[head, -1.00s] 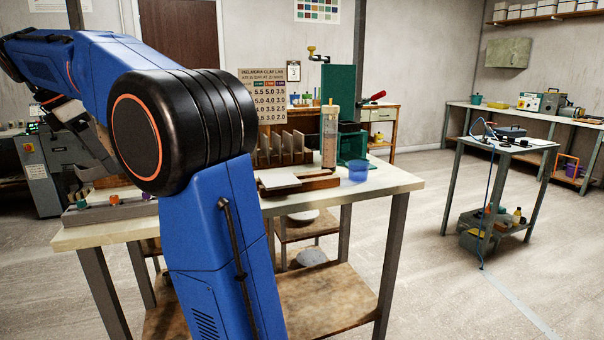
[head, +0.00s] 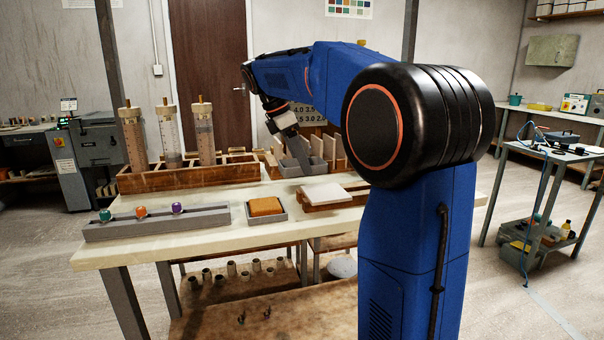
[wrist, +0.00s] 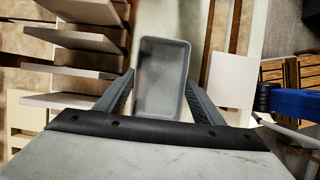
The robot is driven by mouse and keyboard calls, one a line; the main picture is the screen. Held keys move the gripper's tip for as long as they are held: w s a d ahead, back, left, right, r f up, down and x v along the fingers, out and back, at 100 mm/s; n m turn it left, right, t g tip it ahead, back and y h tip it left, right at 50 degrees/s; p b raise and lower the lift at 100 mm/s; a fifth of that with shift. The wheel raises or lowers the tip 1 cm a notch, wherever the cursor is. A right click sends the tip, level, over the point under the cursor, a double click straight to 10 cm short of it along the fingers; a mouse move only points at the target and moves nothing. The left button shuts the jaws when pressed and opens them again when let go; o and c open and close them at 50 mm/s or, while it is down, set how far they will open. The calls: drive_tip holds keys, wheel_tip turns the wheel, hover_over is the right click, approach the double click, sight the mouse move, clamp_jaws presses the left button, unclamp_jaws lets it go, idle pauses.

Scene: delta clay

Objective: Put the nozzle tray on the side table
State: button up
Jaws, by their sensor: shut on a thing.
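A shallow grey tray (wrist: 162,85), which I take to be the nozzle tray, sits between the two fingers of my gripper (wrist: 161,90) in the wrist view. It looks plain and empty inside. My gripper (head: 296,155) is shut on it above the back of the worktable, by the upright boards; in the head view the tray is hard to tell from the fingers. The side table (head: 565,151) stands apart at the far right, with a dark device and a blue cable on its top.
The worktable (head: 330,222) holds a grey rack with coloured nozzles (head: 160,224), a wooden rack of clear tubes (head: 190,178), an orange sponge in a dish (head: 265,207) and a white slab (head: 325,193). Upright boards (wrist: 85,45) stand close left of my gripper. Floor lies between the tables.

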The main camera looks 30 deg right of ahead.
sight(299, 172)
drive_tip(key=shift+f, duration=1.95)
drive_tip(key=shift+f, duration=0.1)
drive_tip(key=o, duration=1.1)
drive_tip(key=shift+a, duration=0.1)
drive_tip(key=shift+c, duration=0.2)
drive_tip(key=v, duration=1.2)
